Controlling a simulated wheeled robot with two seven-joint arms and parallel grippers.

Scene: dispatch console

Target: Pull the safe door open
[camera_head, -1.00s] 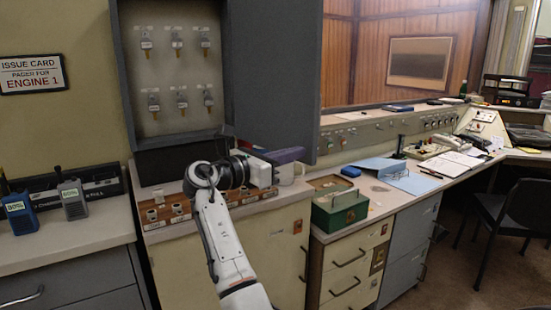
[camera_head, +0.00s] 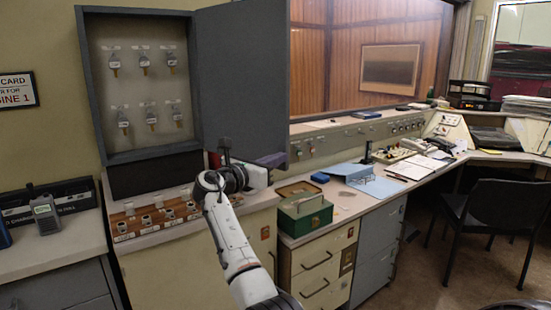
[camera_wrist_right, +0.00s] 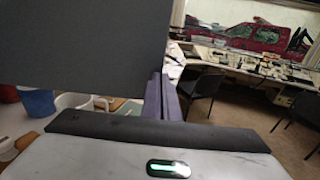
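The safe is a grey wall cabinet (camera_head: 88,75) with several tagged keys (camera_head: 143,58) hanging inside. Its door (camera_head: 243,75) stands wide open to the right. The door also fills the upper left of the right wrist view (camera_wrist_right: 80,60). My right gripper (camera_head: 273,159) is at the door's lower edge, near its free corner. In the right wrist view its purple fingers (camera_wrist_right: 165,100) are close together beside the door's edge, with nothing visible between them. Whether they touch the door is unclear. My left gripper is out of view.
A row of sockets (camera_head: 155,217) lies below the safe. A black chair (camera_head: 495,215) stands at right, with open floor around it.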

